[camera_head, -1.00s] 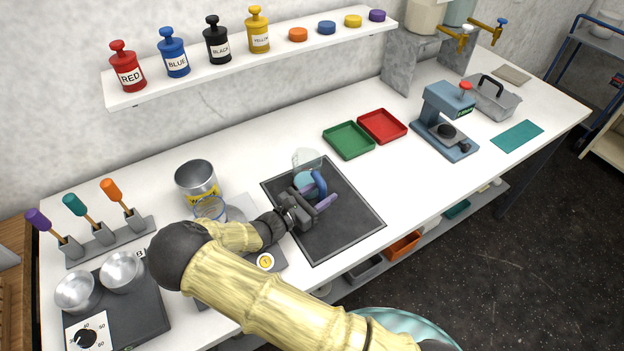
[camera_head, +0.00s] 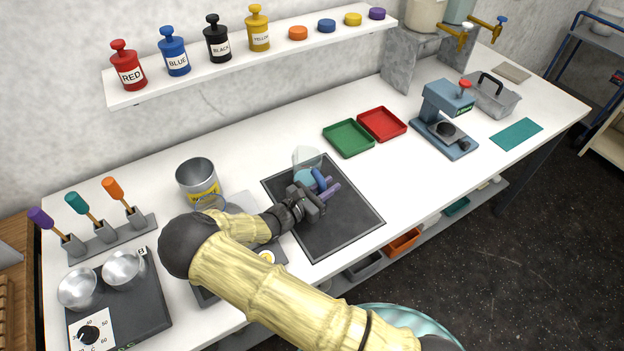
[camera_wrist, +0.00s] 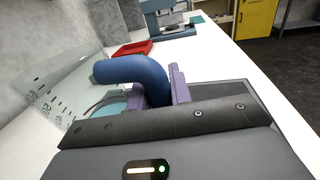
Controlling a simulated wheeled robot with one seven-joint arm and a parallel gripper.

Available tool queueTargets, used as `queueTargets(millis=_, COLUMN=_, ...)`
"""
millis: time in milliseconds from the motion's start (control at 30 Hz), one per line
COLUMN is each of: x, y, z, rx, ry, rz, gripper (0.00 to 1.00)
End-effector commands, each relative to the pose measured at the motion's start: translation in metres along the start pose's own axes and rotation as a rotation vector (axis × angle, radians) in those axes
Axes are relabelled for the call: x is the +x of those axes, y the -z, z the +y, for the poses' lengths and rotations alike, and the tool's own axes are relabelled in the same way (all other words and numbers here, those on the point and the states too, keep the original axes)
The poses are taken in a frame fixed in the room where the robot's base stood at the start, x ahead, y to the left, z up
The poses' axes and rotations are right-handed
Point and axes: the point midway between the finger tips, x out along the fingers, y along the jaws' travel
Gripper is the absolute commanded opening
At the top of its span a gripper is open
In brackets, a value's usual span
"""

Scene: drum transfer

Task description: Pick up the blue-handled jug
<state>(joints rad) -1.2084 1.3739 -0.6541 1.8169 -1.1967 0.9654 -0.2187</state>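The blue-handled jug (camera_head: 305,157) is clear, with teal contents low in it, and stands on the dark mat (camera_head: 345,215). Its curved blue handle (camera_head: 319,179) faces my gripper (camera_head: 318,186). In the wrist view the handle (camera_wrist: 135,70) lies between my two purple fingers (camera_wrist: 140,98), close to the right one. A gap shows between the handle and the left finger, so the gripper is open around it. The clear jug wall (camera_wrist: 65,90), with dark markings, shows on the left. The lower jug is partly hidden by my gripper.
A metal can with a yellow label (camera_head: 198,180) stands left of the mat. Green (camera_head: 348,139) and red (camera_head: 381,124) trays lie behind right, with a blue press (camera_head: 446,120) beyond. A shelf (camera_head: 250,60) with bottles hangs above. White counter is clear right of the mat.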

Motion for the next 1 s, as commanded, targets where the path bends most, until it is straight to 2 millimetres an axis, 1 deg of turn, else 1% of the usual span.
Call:
queueTargets(millis=367, x=0.0, y=-0.001, z=0.001, rx=0.001, ry=-0.001, rz=0.0, gripper=0.0)
queueTargets(millis=567, x=0.0, y=-0.006, z=0.001, rx=0.002, ry=-0.001, rz=-0.001, gripper=0.0)
queueTargets(millis=767, x=0.0, y=-0.017, z=0.0, rx=0.002, ry=0.001, rz=-0.001, gripper=0.0)
queueTargets(millis=1000, x=0.0, y=-0.039, z=0.001, rx=0.002, ry=0.0, rz=-0.001, gripper=0.0)
